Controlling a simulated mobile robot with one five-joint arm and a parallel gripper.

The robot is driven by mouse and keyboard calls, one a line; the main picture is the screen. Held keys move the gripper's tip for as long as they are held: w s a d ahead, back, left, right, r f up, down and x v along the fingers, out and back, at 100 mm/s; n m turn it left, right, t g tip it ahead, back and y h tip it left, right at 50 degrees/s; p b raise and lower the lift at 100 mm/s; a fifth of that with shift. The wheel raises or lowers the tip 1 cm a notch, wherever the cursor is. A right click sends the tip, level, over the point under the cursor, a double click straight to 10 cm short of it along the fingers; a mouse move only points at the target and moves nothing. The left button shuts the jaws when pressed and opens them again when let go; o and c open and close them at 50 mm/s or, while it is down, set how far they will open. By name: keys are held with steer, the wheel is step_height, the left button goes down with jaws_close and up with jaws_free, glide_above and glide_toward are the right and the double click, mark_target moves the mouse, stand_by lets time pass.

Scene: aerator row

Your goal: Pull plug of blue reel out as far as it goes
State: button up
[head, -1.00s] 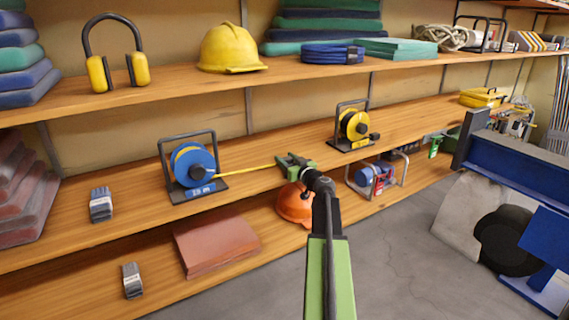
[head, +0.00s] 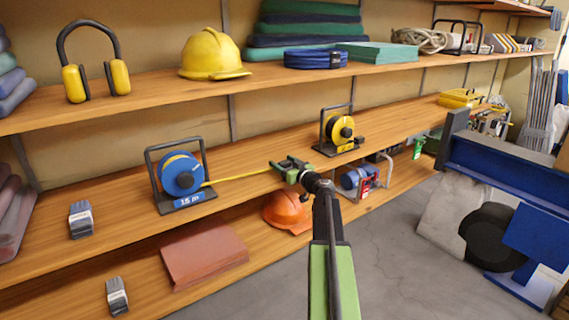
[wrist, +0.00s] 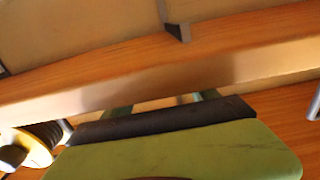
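The blue reel (head: 180,174) stands in a dark frame on the middle shelf, left of centre in the head view, with a "15 m" label on its base. A yellow cable (head: 238,177) runs taut from it, rising slightly rightward to my gripper (head: 284,165). My green gripper is at the cable's far end, above the shelf's front part. The plug itself is mostly hidden between the fingers; the gripper appears shut on it. In the wrist view the gripper body fills the lower middle, with only a small pale bit showing between the fingers (wrist: 188,100).
A second reel, yellow (head: 341,130), stands on the same shelf, right of my gripper. An orange helmet (head: 287,211) and a blue machine (head: 362,177) sit on the lower shelf. A blue bench-like structure (head: 510,172) stands at right. Grey floor (head: 390,260) is clear in front.

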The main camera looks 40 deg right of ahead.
steer(key=s+a, duration=0.1)
steer(key=s, duration=1.6)
steer(key=shift+s+a, duration=0.2)
